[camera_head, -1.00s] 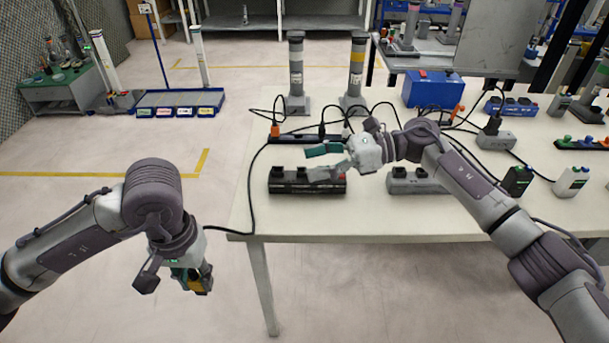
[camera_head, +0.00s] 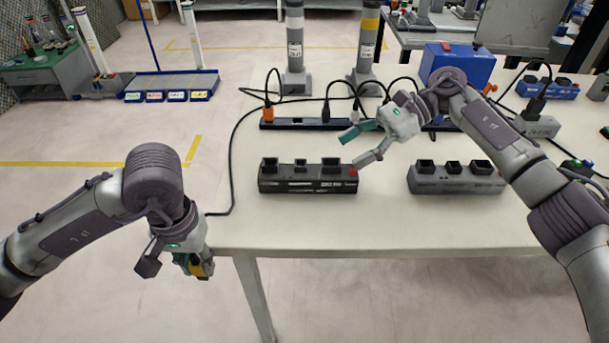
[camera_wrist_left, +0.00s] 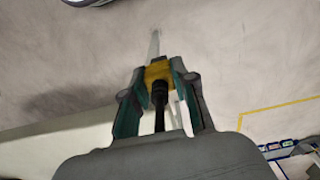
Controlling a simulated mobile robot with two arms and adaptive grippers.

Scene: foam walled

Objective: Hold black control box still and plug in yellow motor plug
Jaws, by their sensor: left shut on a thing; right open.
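The black control box (camera_head: 308,178) lies on the table, with several sockets on top and a red button at its right end. My left gripper (camera_head: 203,268) is off the table's left front edge, shut on the yellow motor plug (camera_head: 205,267). In the left wrist view the plug (camera_wrist_left: 158,74) sits between the green fingers of the gripper (camera_wrist_left: 157,82), its black cable running back toward the wrist. My right gripper (camera_head: 357,145) is open and empty, above the table near the box's right end. One finger appears close to the red button; I cannot tell whether it touches.
A grey socket box (camera_head: 455,180) stands right of the black box. Behind lie a black power strip (camera_head: 320,124) with cables, two striped pillars and a blue box (camera_head: 468,64). A loose cable runs over the table's left edge. The table front is clear.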

